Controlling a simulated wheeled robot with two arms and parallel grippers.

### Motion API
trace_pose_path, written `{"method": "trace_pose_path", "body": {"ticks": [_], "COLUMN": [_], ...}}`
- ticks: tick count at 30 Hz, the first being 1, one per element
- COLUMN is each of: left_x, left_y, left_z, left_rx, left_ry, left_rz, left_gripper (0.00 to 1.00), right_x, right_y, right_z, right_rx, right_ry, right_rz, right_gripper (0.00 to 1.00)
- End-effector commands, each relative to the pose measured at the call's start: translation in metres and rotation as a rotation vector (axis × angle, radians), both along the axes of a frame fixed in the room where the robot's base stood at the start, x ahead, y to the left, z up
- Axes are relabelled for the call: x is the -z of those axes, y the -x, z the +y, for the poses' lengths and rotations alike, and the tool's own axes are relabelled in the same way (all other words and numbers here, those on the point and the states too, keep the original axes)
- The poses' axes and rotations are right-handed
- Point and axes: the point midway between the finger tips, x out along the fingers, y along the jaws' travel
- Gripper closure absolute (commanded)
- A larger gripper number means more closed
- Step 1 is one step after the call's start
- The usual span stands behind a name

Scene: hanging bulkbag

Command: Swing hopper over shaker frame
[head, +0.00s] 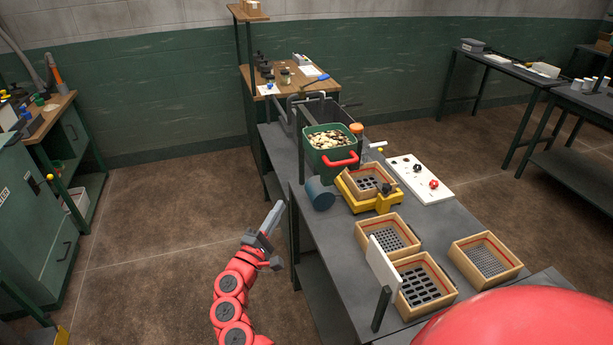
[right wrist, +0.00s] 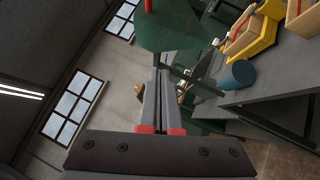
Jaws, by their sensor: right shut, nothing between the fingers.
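The green hopper (head: 320,162) has a red handle (head: 341,161) and is heaped with pale pieces. In the head view it is behind and left of the yellow shaker frame (head: 383,203), which carries a wooden sieve box (head: 361,192). My right gripper (head: 277,207) is shut and empty, left of the bench and apart from the hopper. In the right wrist view its closed fingers (right wrist: 165,75) point toward the green hopper (right wrist: 175,30). The yellow shaker frame (right wrist: 258,38) is also there at upper right. My left gripper is not in view.
A blue cylinder (head: 319,195) lies at the bench's left edge, near the hopper. Several wooden sieve boxes (head: 484,257), an upright white panel (head: 384,263) and a white board (head: 413,178) are on the grey bench (head: 345,255). The floor (head: 165,225) to the left is clear.

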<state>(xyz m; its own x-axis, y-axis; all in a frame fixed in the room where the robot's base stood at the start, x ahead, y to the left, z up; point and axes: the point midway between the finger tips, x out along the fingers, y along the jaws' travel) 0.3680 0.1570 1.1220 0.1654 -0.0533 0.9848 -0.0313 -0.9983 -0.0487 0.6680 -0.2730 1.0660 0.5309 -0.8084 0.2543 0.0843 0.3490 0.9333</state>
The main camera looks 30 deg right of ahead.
Motion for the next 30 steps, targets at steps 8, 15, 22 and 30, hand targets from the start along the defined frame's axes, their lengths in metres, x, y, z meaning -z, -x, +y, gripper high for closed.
{"method": "trace_pose_path", "body": {"ticks": [8, 15, 22, 30], "left_x": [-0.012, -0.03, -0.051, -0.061], "left_y": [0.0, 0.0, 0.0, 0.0], "left_z": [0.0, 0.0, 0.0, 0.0], "left_rx": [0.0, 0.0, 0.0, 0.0], "left_ry": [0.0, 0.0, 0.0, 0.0], "left_rz": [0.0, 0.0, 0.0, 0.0], "left_gripper": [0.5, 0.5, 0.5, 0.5], "right_x": [-0.01, -0.024, -0.037, -0.041], "right_y": [-0.012, -0.04, -0.05, -0.045], "right_z": [-0.02, -0.062, -0.098, -0.117], "right_rx": [0.003, 0.003, 0.001, -0.002], "right_ry": [-0.002, 0.0, -0.001, -0.001], "right_rz": [-0.003, 0.003, 0.003, 0.0], "right_gripper": [1.0, 1.0, 1.0, 1.0]}}
